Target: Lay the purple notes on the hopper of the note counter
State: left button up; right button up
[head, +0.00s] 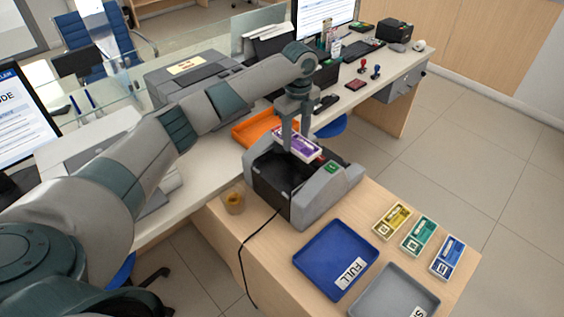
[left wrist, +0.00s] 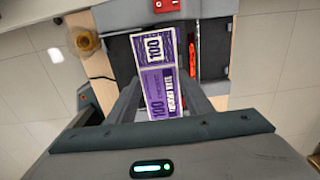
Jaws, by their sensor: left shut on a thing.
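My left gripper (head: 296,136) is shut on the purple notes (head: 300,146), a flat white-edged bundle. It holds them over the back part of the grey note counter (head: 325,198). In the left wrist view the purple notes (left wrist: 158,72) show "100" and lie between the two fingers, in front of the dark top of the note counter (left wrist: 212,60). I cannot tell whether the notes touch the machine. My right gripper is in neither view.
A blue tray marked FULL (head: 318,262) and a grey tray (head: 385,292) lie in front of the counter. Yellow (head: 392,220), green (head: 418,236) and blue notes (head: 447,257) lie to the right. An orange tray (head: 250,132) is behind. A small brown pot (head: 234,204) stands left.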

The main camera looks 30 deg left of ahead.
pick_arm(q)
jog(key=p, duration=0.2)
send_over(282, 175)
jog(key=f, duration=0.3)
jog(key=shift+w, duration=0.25)
jog(key=shift+s+f, duration=0.25)
jog(key=shift+f, duration=0.1)
jog(key=shift+f, duration=0.1)
notch_tip(282, 175, down, 3)
jog(key=shift+f+p, duration=0.2)
jog(key=shift+p, duration=0.9)
jog(key=shift+f, duration=0.2)
jog(key=shift+f, duration=0.1)
jog(key=o, duration=1.1)
